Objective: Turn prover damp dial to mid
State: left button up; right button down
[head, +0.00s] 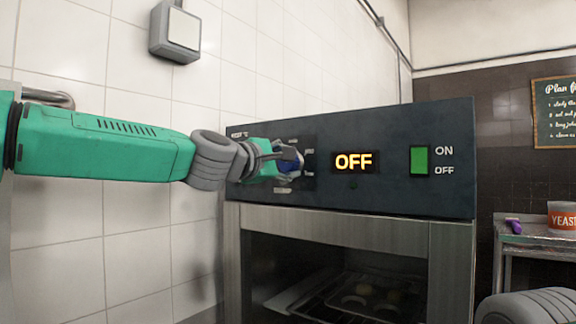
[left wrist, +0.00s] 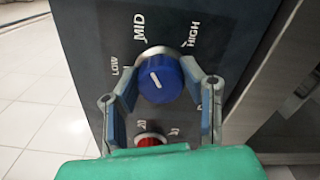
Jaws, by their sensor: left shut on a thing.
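The damp dial is a round blue knob (left wrist: 160,80) on the prover's dark panel, marked LOW, MID and HIGH. Its white pointer line slants to the upper left, seemingly between LOW and MID. My left gripper (left wrist: 158,88) is shut on the knob, one finger on each side. In the head view the left gripper (head: 283,161) is at the left part of the prover panel (head: 390,193), and the blue knob (head: 290,165) is partly hidden by the fingers.
A red knob (left wrist: 150,140) sits just below the blue one, partly hidden by my gripper. The panel has a lit OFF display (head: 355,162) and a green ON/OFF switch (head: 419,160). A tiled wall (head: 60,240) stands close on the left. A yeast tub (head: 562,217) is at the right.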

pick_arm(q)
jog(key=shift+d+f, duration=0.1)
jog(key=shift+f, duration=0.3)
jog(key=o, duration=1)
jog(key=shift+o, duration=0.7)
jog(key=shift+r, duration=0.15)
jog(key=shift+r, duration=0.1)
jog(key=v, duration=1.2)
jog(key=shift+w, duration=0.15)
